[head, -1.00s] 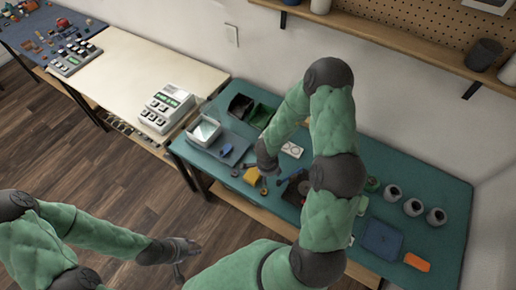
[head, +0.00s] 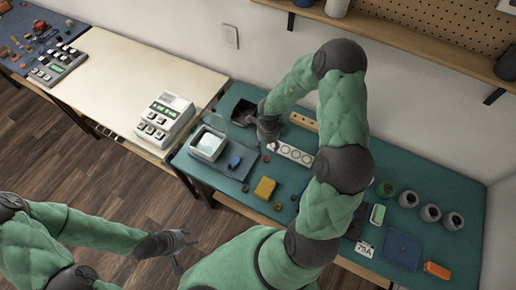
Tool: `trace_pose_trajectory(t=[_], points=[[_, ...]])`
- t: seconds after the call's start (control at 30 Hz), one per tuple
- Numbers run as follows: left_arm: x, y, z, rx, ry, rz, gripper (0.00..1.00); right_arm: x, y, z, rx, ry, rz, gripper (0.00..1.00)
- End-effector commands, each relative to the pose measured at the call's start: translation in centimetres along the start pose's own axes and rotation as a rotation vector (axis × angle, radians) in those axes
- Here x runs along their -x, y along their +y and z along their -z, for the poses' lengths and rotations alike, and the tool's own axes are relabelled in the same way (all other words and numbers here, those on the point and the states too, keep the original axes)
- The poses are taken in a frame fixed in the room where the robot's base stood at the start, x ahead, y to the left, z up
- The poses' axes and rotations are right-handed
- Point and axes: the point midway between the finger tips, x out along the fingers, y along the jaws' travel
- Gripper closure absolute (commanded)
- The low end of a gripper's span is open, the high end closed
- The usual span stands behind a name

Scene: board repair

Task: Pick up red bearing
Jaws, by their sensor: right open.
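A small red round piece (head: 266,158), likely the red bearing, lies on the teal table mat just in front of my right gripper. It is too small to make out in detail. My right gripper (head: 262,137) is open above the back of the table, beside the white strip with round holes (head: 291,153). I see nothing held between its fingers. My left gripper (head: 182,250) is open and empty, low over the floor in front of the table.
A grey-white bin (head: 208,143) and a small blue piece (head: 234,162) sit left of the red piece. A yellow block (head: 265,188) lies in front. A black tray (head: 243,111) stands behind. Grey jars (head: 430,213) and a blue pad (head: 403,249) are at right. My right arm hides the middle.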

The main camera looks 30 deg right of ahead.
Motion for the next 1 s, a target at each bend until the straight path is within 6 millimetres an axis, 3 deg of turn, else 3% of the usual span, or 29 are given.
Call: trace_pose_trajectory(t=[0.17,0.43,0.7,1.0], points=[[-0.4,-0.1,-0.1,0.0,-0.003,0.0,0.6,-0.8,0.0,0.1,-0.008,-0.001,-0.002,0.4],[-1.9,-0.7,-0.1,0.0,-0.004,0.0,0.6,-4.7,0.0,0.0,-0.007,-0.001,-0.002,0.4],[-2.6,-0.9,-0.1,0.0,-0.003,0.0,0.6,-6.4,0.0,0.0,-0.007,-0.001,-0.001,0.4],[-4.7,-1.7,0.0,0.0,-0.003,0.0,0.6,-10.4,0.0,0.1,-0.007,-0.002,-0.002,0.4]])
